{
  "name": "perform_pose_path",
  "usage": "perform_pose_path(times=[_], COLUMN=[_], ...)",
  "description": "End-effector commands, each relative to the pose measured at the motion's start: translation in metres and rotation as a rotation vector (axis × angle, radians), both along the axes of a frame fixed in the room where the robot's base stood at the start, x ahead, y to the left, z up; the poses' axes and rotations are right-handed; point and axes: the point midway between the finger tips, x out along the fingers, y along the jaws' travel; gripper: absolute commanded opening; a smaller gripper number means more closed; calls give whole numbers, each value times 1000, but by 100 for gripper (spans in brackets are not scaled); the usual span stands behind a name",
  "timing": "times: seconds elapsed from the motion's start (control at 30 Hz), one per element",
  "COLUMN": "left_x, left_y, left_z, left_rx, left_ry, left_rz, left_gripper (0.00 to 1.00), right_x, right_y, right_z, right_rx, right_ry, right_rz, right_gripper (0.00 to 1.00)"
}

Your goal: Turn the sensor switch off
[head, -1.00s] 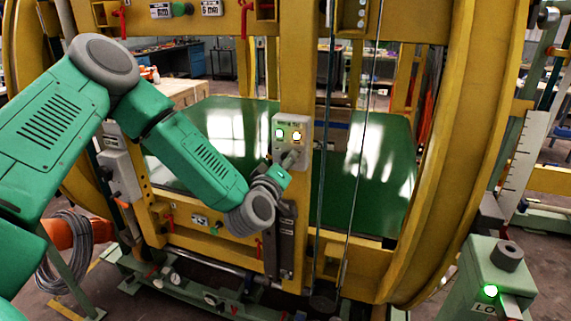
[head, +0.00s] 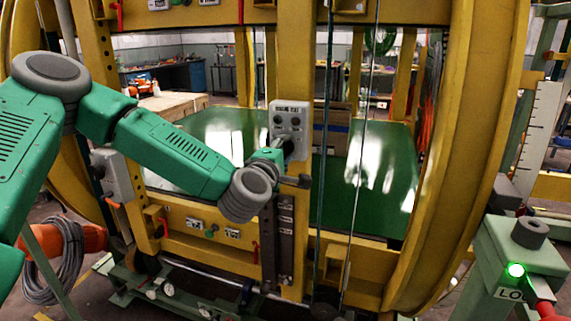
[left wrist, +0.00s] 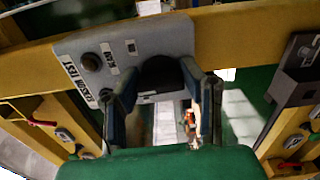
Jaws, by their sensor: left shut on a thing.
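The grey switch box (head: 289,117) is fixed to the yellow upright post. Two small round lamps on its face are dark. A dark rotary knob (left wrist: 160,72) on the box shows in the left wrist view, partly hidden by the fingers. My left gripper (head: 287,146) is at the lower part of the box in the head view. In the left wrist view, my left gripper (left wrist: 160,80) has a finger on either side of the knob and is shut on it. The knob's exact setting is hard to read. My right gripper is not in view.
The yellow ring frame (head: 462,130) curves at the right. Two thin vertical rods run just right of the post. A green box (head: 505,250) with a lit green lamp stands at the lower right. A grey box (head: 113,174) and coiled cable (head: 62,262) are at the left.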

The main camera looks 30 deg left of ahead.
Motion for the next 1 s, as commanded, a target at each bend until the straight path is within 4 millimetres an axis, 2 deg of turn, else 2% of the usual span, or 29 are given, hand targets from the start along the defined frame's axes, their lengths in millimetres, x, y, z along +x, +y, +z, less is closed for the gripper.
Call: perform_pose_path(times=[0.03, 0.5, 0.73, 1.0], left_x=[-3, -2, -2, -2], left_y=[-1, 0, 0, 0], left_z=[-15, -14, -13, -10], left_rx=[-46, -441, -562, -627], left_ry=[12, -81, -110, -126], left_rz=[-4, -1, 1, 0], left_gripper=[7, 7, 7, 7], right_x=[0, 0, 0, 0], right_y=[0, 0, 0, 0], right_z=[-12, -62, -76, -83], right_rx=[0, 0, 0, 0], right_ry=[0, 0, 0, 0], right_rz=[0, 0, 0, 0], right_gripper=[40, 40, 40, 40])
